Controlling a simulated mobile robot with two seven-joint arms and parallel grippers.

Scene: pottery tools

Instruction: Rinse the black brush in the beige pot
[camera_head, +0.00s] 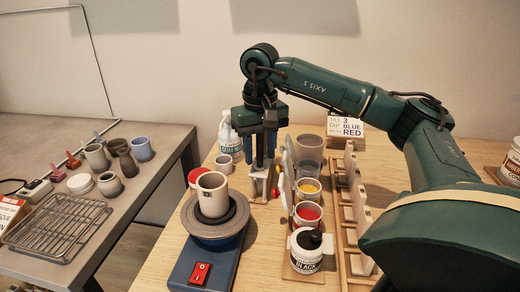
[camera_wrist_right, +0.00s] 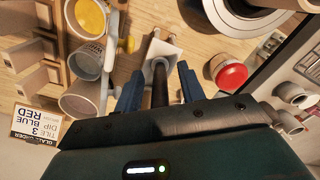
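My right gripper (camera_head: 262,165) points down over the middle of the table. In the right wrist view its two blue fingers (camera_wrist_right: 158,80) stand apart on either side of a black handle (camera_wrist_right: 160,88), with gaps visible. The handle, which looks like the black brush, rises from a pale block-like holder (camera_wrist_right: 163,46); its bristles are hidden. A beige-grey pot (camera_head: 311,147) stands at the far end of the row of glaze pots, right of the gripper; it also shows in the right wrist view (camera_wrist_right: 80,100). My left gripper is not in view.
Yellow (camera_head: 308,188), red (camera_head: 307,215) and black (camera_head: 306,250) glaze pots stand right of the gripper, beside a wooden rack (camera_head: 352,205). A cup (camera_head: 212,193) sits on the pottery wheel (camera_head: 208,240) at the left. A white bottle (camera_head: 228,130) stands behind.

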